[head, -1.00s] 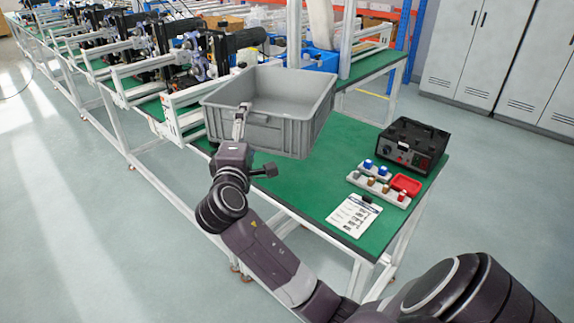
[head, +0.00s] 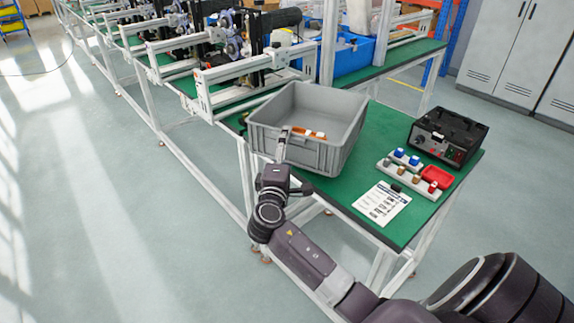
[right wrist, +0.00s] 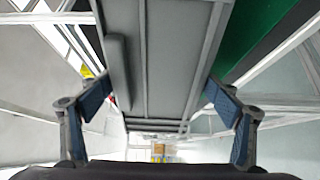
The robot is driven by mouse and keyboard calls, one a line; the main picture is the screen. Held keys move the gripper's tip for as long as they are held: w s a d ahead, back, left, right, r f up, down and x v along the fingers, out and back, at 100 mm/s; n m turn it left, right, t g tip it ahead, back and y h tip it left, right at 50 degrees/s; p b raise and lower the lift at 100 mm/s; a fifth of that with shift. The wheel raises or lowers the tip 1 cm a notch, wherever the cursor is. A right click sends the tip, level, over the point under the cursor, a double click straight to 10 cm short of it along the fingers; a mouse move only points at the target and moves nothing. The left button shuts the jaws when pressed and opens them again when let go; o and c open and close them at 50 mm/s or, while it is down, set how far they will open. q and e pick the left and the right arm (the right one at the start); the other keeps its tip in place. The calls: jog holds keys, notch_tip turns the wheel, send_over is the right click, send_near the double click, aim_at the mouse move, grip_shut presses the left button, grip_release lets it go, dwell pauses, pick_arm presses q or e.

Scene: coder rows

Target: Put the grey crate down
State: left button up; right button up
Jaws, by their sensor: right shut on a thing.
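The grey crate (head: 343,150) is an open-topped bin at the near left edge of the green table (head: 376,172). Some orange-and-white items (head: 312,134) show inside it. My right gripper (head: 284,136) is shut on the crate's near left wall. In the right wrist view, the crate's grey ribbed side (right wrist: 172,60) fills the space between the blue-padded fingers of that gripper (right wrist: 160,90). The crate looks roughly level and low over the tabletop. Its underside is hidden, so I cannot tell whether it touches the table. My left gripper is not in view.
A black power box (head: 448,136), a red tray (head: 437,177), small blocks in white holders and a paper sheet (head: 381,203) occupy the table's right part. A white frame (head: 225,100) with machinery stands left of the crate. A blue bin (head: 347,52) is behind.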

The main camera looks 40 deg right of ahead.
aim_at(287, 162)
jog(key=shift+f, duration=2.3)
jog(key=o, duration=1.7)
jog(key=shift+s+f, duration=0.1)
jog(key=shift+f, duration=0.1)
jog(key=shift+a, duration=0.15)
jog(key=b+v, duration=0.2)
jog(key=v, duration=1)
